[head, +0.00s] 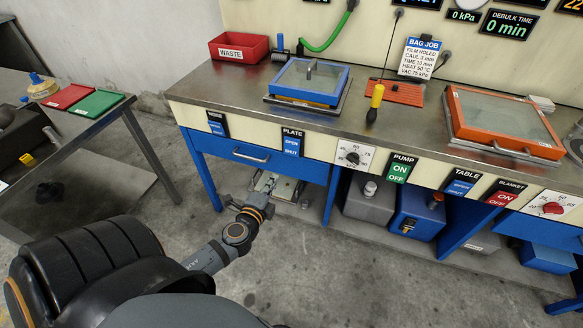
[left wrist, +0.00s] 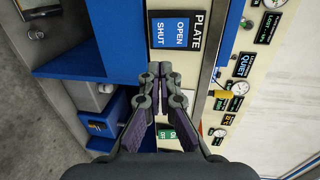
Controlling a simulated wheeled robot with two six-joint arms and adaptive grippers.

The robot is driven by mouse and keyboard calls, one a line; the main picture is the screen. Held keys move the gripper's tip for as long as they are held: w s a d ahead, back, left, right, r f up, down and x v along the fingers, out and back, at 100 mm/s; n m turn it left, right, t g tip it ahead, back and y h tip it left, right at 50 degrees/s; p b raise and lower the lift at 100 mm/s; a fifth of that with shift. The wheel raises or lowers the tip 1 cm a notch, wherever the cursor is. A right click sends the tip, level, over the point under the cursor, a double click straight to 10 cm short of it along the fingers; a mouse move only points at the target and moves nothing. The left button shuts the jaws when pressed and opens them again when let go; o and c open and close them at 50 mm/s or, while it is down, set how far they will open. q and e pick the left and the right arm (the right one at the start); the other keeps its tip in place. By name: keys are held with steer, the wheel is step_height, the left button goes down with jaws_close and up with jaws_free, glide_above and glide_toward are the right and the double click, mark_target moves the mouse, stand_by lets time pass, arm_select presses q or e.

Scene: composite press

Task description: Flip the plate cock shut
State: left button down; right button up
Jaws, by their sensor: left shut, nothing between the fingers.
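The plate cock (head: 291,145) is a blue switch face marked OPEN and SHUT under a black PLATE label, on the cream front panel of the bench. It also shows large in the left wrist view (left wrist: 169,33), turned on its side, with the black PLATE label (left wrist: 197,32) beside it. I cannot tell which way it is set. My left gripper (head: 265,184) is shut and empty, below and left of the cock in the head view. In the left wrist view its fingertips (left wrist: 160,70) are together just short of the SHUT end, apart from it as far as I can tell.
A blue drawer (head: 250,154) with a metal handle is left of the cock. A dial (head: 353,157) and the green pump switch (head: 400,169) are to its right. A blue-framed plate (head: 308,80) and a red waste bin (head: 239,48) stand on the bench top.

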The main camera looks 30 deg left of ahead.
arm_select(q)
steer(key=p, duration=0.2)
glide_toward(291, 152)
steer(key=x, duration=0.6)
steer(key=shift+w+f, duration=0.1)
steer(key=shift+w, duration=0.3)
arm_select(e)
steer(key=shift+s+d+r, duration=0.2)
steer(key=shift+s+r, duration=0.25)
steer(key=shift+r, duration=0.3)
